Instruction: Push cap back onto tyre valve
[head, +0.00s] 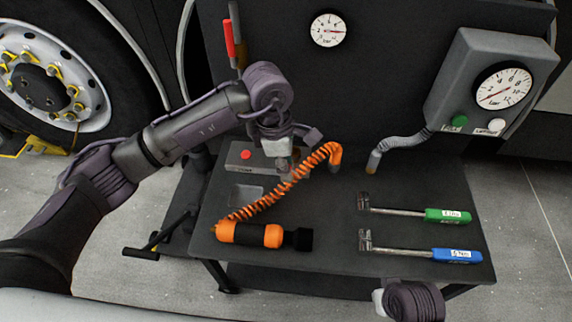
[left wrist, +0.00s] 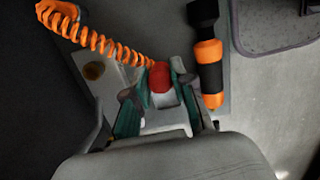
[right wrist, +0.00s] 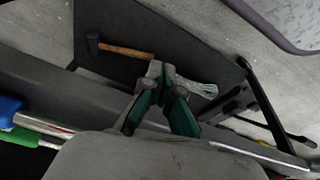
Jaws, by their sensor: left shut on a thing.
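My left gripper (left wrist: 162,76) is over the dark table and shut on a small red piece (left wrist: 160,80), which looks like the cap. In the head view the left gripper (head: 285,165) hangs next to a grey block with a red knob (head: 245,154), and its fingertips are hard to make out. A truck wheel (head: 55,75) with yellow nut pointers stands at the far left. I cannot make out its valve. My right gripper (right wrist: 164,76) looks shut and empty, low at the table's front edge.
On the table (head: 340,185) lie an orange coiled hose (head: 285,185), an orange torch (head: 250,234), and green (head: 447,215) and blue (head: 458,254) handled wrenches. A gauge box (head: 455,80) stands behind. In the right wrist view a hammer (right wrist: 125,50) lies lower down.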

